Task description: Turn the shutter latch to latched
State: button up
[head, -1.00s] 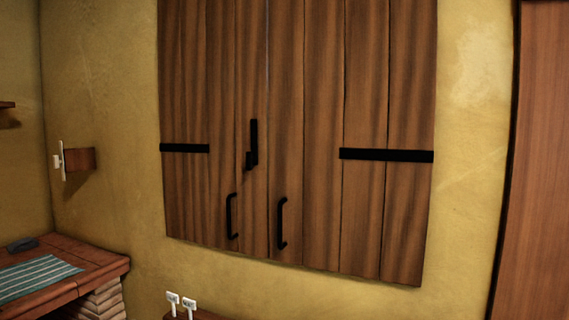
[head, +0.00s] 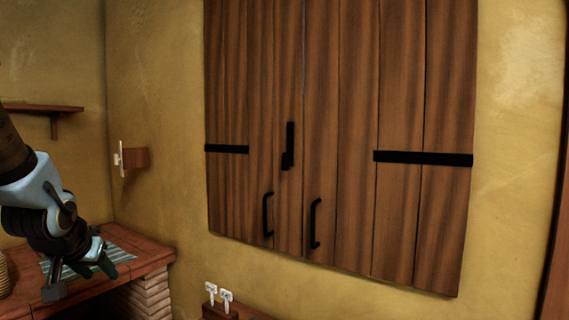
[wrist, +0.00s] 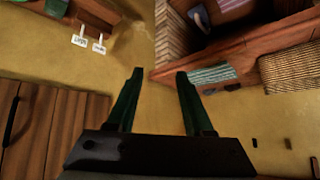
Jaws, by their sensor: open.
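The wooden shutters (head: 355,110) are closed on the yellow wall in the head view. The black shutter latch (head: 290,146) is on the left leaf, its long bar upright with a short piece at its lower end. Two black pull handles (head: 268,213) (head: 315,223) are below it. My gripper (head: 92,266) is at the lower left of the head view, well apart from the latch. In the wrist view my gripper (wrist: 158,75) is open and empty, with dark green fingers spread. The wrist view shows part of the shutters (wrist: 50,130) but not the latch.
A brick counter (head: 150,255) with a striped cloth (head: 125,257) is behind my gripper at lower left. A wall shelf (head: 60,108) and a small wooden wall bracket (head: 137,158) are left of the shutters. Two white labels (head: 211,287) (head: 226,295) stand below the shutters.

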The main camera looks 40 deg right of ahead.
jog(key=d+r+m+t+h, duration=0.1)
jog(key=d+r+m+h, duration=0.15)
jog(key=d, duration=0.45)
jog(key=d+r+m+h, duration=0.1)
jog(key=d+r+h, duration=0.1)
jog(key=d+r, duration=0.35)
jog(key=m+g+h, duration=0.4)
jog(key=m+h, duration=0.3)
jog(key=h, duration=0.2)
send_near(283, 162)
jog(key=p+x, duration=0.4)
jog(key=x, duration=0.6)
jog(key=shift+s+d, duration=0.1)
jog(key=shift+c, duration=0.4)
grip_shut()
